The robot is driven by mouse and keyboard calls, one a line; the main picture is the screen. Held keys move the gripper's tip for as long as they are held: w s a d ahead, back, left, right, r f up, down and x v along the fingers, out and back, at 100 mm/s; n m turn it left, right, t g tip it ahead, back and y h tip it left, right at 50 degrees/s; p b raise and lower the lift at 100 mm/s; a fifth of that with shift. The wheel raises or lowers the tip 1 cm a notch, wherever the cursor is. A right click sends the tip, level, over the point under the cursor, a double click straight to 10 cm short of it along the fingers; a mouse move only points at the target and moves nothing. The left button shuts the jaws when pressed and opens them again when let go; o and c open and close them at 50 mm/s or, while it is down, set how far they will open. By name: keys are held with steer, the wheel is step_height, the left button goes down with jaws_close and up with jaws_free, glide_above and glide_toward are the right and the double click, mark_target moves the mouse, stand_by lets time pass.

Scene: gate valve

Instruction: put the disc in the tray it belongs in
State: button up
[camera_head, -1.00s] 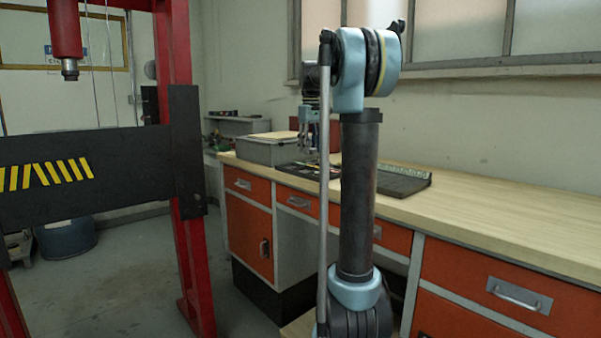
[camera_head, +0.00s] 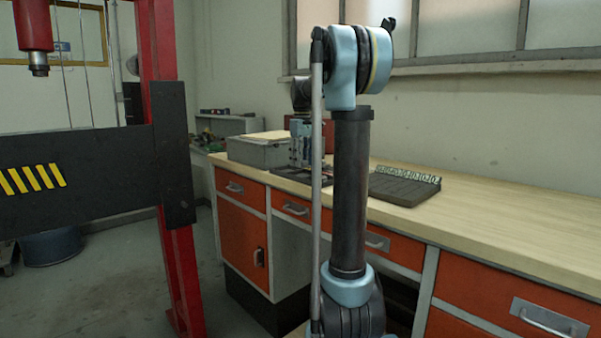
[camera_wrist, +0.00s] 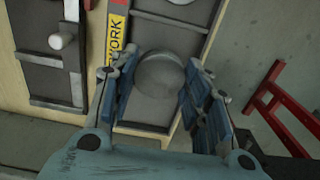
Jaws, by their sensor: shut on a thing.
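My gripper (camera_wrist: 163,88) is shut on a round grey disc (camera_wrist: 160,74), which sits between its blue fingers in the wrist view. Below the disc is a dark tray (camera_wrist: 145,128) with a pale rim and a raised bar across it. A yellow label reading "WORK" (camera_wrist: 116,36) runs along its left side. I cannot tell how high the disc is above the tray. In the head view my gripper (camera_head: 301,150) is small, over the far part of the bench, partly behind my arm; the disc cannot be made out there.
Another dark tray (camera_wrist: 40,82) holding a grey metal part (camera_wrist: 60,38) lies to the left in the wrist view. On the bench stand a grey box (camera_head: 258,152) and a dark rack (camera_head: 402,189) with small pieces. A red press frame (camera_head: 163,60) stands left. The bench's right side is clear.

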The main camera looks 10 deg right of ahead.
mark_target(303, 161)
steer(key=shift+s+f, duration=0.1)
steer(key=shift+f, duration=1.95)
steer(key=o, duration=1.2)
steer(key=shift+f, duration=0.1)
steer(key=shift+c, duration=0.2)
steer(key=shift+d, duration=0.1)
step_height(303, 161, up, 12)
steer(key=shift+r, duration=0.15)
steer(key=shift+s, duration=0.1)
